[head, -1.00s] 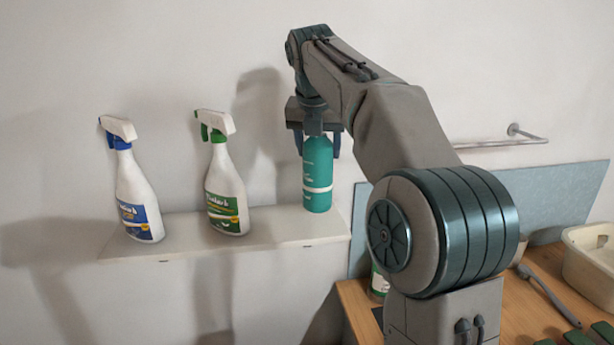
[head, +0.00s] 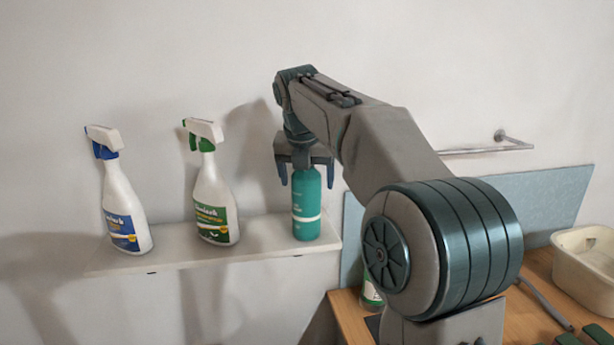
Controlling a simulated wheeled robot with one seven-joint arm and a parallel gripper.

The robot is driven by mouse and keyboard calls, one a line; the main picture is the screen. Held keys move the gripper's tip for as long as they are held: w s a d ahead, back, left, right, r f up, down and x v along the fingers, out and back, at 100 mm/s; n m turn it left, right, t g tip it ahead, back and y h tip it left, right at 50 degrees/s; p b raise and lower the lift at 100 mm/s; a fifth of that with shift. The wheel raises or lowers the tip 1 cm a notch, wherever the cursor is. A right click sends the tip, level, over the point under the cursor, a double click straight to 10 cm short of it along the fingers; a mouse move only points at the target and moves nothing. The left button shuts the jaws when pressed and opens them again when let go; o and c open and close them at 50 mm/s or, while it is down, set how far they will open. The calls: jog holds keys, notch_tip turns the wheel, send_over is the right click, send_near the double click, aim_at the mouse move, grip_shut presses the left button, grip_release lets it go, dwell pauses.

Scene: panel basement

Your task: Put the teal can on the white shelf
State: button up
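The teal can (head: 306,207), with a pale band near its base, stands upright on the white shelf (head: 185,255), near the shelf's right end. My gripper (head: 307,180) is above the can, pointing down. Its two dark fingers are spread on either side of the can's upper part, with a visible gap on each side, so it looks open. The can's top is partly hidden by the gripper.
A white spray bottle with a green trigger (head: 212,195) and one with a blue trigger (head: 122,205) stand to the left on the shelf. A wooden table (head: 345,312) with a cream tub (head: 585,272) is at the right. A towel bar (head: 490,149) is on the wall.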

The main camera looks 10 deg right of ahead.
jog(key=shift+r, duration=0.1)
jog(key=p+v, duration=0.1)
jog(key=v, duration=1.1)
jog(key=s+d+f+m+y, duration=0.1)
jog(key=s+d+f+m, duration=0.1)
jog(key=s+f+m, duration=2.4)
notch_tip(320, 180, down, 3)
jog(key=m, duration=0.5)
jog(key=shift+r+y, duration=0.2)
jog(key=shift+y, duration=0.2)
